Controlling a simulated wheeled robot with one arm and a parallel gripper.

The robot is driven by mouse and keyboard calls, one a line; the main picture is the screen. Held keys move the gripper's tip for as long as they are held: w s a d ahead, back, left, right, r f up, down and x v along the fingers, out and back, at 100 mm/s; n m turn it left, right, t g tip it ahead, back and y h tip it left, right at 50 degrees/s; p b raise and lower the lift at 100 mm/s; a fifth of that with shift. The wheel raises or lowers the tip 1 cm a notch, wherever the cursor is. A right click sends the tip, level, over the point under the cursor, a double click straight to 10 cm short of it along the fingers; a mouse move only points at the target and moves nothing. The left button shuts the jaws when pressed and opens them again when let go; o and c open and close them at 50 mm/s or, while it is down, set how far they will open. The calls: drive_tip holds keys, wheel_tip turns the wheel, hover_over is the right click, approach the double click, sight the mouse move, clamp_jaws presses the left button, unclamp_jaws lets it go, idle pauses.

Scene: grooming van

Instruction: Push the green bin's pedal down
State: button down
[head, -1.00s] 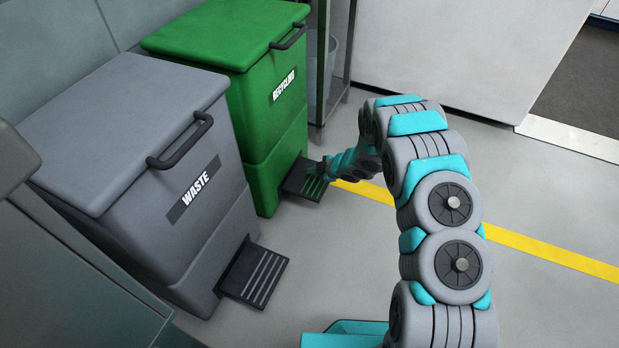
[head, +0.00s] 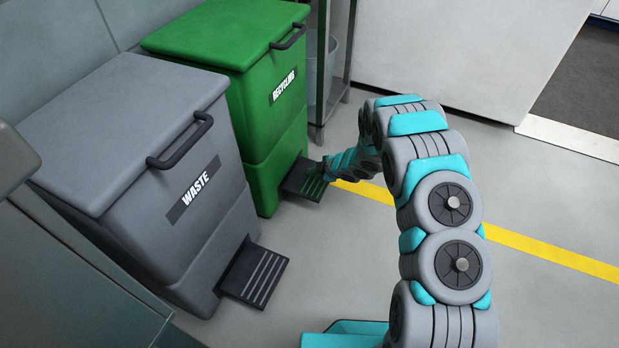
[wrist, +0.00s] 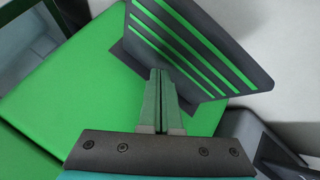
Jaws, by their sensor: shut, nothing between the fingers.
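The green bin (head: 240,90), labelled RECYCLING, stands behind the grey bin with its lid closed. Its dark pedal (head: 301,188), ribbed with green stripes, juts from the bottom of its front. The pedal also shows in the wrist view (wrist: 205,45), where the bin's green front (wrist: 75,85) fills the left side. My gripper (head: 322,170) is low at the pedal's right edge. In the wrist view my gripper (wrist: 159,78) is shut and empty, its fingertips overlapping the pedal's near edge. I cannot tell whether they touch it.
The grey WASTE bin (head: 140,170), with its own dark pedal (head: 257,275), stands nearer on the left. A metal rack (head: 322,70) and a white panel (head: 450,50) stand behind. Open floor with a yellow line (head: 545,252) lies to the right.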

sight(310, 177)
drive_tip(key=shift+f, duration=0.1)
drive_tip(key=shift+f, duration=0.3)
drive_tip(key=shift+f+b, duration=0.6)
drive_tip(key=shift+f, duration=0.7)
idle(1.5)
drive_tip(key=shift+r, duration=0.15)
drive_tip(key=shift+r+p, duration=1.2)
drive_tip(key=shift+r, duration=0.35)
drive_tip(key=shift+r, duration=0.1)
drive_tip(key=shift+r+p, duration=1.75)
drive_tip(key=shift+r, duration=0.75)
drive_tip(key=shift+f, duration=0.1)
